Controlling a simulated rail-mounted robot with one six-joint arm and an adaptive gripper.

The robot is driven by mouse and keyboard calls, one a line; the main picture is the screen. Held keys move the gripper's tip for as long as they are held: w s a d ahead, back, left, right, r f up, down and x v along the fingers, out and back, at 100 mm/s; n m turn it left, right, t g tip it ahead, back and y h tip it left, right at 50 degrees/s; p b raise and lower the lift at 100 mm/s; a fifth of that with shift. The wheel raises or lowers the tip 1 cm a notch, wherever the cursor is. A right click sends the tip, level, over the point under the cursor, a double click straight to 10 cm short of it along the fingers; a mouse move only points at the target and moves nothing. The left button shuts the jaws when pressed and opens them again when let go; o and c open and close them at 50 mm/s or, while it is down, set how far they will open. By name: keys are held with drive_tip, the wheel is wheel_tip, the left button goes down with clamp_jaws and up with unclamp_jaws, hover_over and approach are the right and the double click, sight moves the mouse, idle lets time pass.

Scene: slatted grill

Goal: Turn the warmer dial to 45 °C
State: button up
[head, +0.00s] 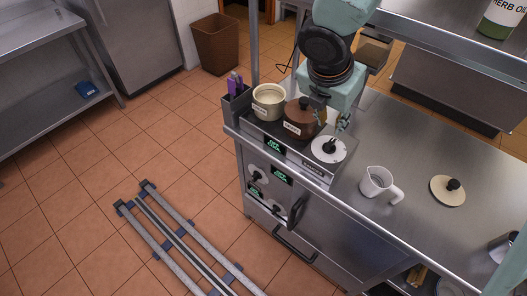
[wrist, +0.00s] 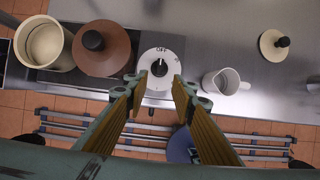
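The warmer dial (head: 328,149) is a white disc with a black knob, on top of the steel warmer unit at the counter's left end. In the wrist view the dial (wrist: 159,50) sits centred ahead, with OFF printed at its far edge. Its other marks are too small to read, and I cannot tell the exact pointer setting.
A cream pot (head: 268,101) and a brown lidded pot (head: 299,118) stand left of the dial. A white jug (head: 376,182) and a round lid (head: 448,190) lie to its right. Green displays (head: 281,176) and further dials (head: 257,174) are on the front.

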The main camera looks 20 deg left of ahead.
sight(331, 142)
drive_tip(key=shift+f, duration=0.1)
drive_tip(key=shift+b+x, duration=3)
drive_tip(key=shift+x, duration=3.8)
clamp_jaws()
